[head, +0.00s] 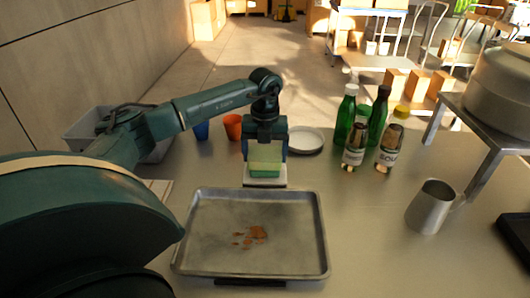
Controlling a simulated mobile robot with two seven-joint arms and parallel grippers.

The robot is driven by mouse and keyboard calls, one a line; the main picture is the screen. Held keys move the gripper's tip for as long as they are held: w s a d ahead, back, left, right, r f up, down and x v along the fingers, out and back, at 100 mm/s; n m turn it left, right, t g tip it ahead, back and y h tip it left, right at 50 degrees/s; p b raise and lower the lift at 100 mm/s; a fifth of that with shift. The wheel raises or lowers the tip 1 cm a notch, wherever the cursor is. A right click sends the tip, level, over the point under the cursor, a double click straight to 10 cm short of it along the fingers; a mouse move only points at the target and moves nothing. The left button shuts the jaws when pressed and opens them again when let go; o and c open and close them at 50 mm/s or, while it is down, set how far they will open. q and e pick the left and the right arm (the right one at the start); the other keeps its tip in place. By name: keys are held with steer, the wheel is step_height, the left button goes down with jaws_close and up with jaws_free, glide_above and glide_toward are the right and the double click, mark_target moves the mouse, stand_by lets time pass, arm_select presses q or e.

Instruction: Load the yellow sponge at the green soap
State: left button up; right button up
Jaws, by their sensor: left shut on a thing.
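My left gripper (265,150) points down beyond the far edge of the metal tray and is shut on the yellow sponge (265,154), whose pale face shows between the fingers. Directly below the sponge is the green soap (265,171), a flat green block on a small white base (266,182). The sponge appears to be right over the soap; I cannot tell whether they touch. The fingers hide the sponge's sides. My right gripper is not in view.
The metal tray (205,258) with reddish-brown stains lies in front. Green bottles (346,115), jars (354,147) and a metal pitcher (428,208) are at right.

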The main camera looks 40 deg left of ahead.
mark_target(265, 152)
arm_select(q)
steer(key=shift+r+p, duration=2.3)
steer(key=shift+r, duration=0.85)
steer(key=shift+f, duration=0.1)
